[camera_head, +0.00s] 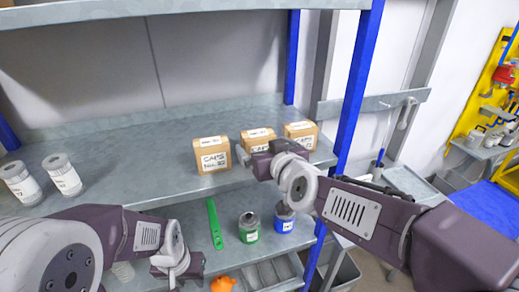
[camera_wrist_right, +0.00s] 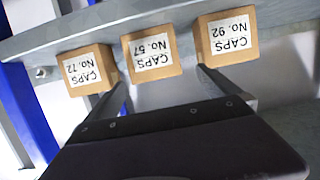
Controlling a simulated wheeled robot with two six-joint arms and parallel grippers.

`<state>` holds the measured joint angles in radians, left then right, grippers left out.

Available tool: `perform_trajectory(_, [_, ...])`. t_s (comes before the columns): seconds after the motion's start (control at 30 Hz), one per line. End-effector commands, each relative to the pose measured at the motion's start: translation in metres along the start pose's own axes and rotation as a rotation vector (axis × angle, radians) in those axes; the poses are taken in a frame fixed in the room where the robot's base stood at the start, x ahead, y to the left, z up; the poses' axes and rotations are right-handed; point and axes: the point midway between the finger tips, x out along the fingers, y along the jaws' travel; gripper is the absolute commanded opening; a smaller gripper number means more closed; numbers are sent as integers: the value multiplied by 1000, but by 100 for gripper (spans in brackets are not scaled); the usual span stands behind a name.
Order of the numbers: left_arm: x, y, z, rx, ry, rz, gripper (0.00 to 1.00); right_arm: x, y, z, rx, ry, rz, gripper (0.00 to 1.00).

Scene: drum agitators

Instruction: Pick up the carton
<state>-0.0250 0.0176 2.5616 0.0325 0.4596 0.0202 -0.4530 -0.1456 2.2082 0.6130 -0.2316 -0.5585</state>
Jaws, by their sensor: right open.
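Three brown cartons with white CAPS labels stand in a row on the grey shelf. The left carton (camera_head: 212,155), No. 92, shows whole; the middle carton (camera_head: 257,135) is partly hidden by my right gripper (camera_head: 247,156); the right carton (camera_head: 301,133) stands beyond. The right wrist view shows them upside down: No. 72 (camera_wrist_right: 88,70), No. 57 (camera_wrist_right: 152,52) and No. 92 (camera_wrist_right: 227,37). My right gripper (camera_wrist_right: 163,78) is open and empty, its fingers spread toward the No. 57 carton. My left gripper (camera_head: 180,266) is low over the lower shelf; its fingers are unclear.
Two labelled grey canisters (camera_head: 62,175) stand at the shelf's left. Below are a green-based jar (camera_head: 249,230), a blue-based jar (camera_head: 284,219), a green tool (camera_head: 215,223) and an orange object (camera_head: 222,284). A blue post (camera_head: 357,85) rises right of the cartons. The shelf's middle is clear.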

Motion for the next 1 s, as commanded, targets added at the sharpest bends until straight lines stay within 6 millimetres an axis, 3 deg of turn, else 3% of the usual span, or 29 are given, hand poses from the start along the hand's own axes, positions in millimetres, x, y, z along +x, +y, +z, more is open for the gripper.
perform_trajectory(0.1, [3, 0, 0, 0, 1, 0, 36, 5, 1, 2, -2, -1, 1, 100])
perform_trajectory(0.27, [16, 0, 1, 0, 1, 0, 36, 35, 7, 7, -2, -3, 2, 100])
perform_trajectory(0.4, [13, 0, 1, 0, 1, 0, 36, 51, 6, 3, -1, -2, 1, 100])
perform_trajectory(0.63, [13, 0, 1, 0, 1, 0, 36, 53, 6, 2, -1, -1, 0, 100])
perform_trajectory(0.67, [13, 0, 1, 0, 1, 0, 36, 53, 6, 2, -1, -1, 0, 94])
perform_trajectory(0.87, [13, 0, 1, 0, 1, 0, 36, 52, 6, 3, -1, -2, 0, 39])
perform_trajectory(0.9, [13, 0, 1, 0, 1, 0, 36, 52, 6, 2, -1, -1, 0, 33])
perform_trajectory(1.0, [13, 0, 1, 0, 1, 0, 36, 52, 6, 3, -1, -3, 0, 33])
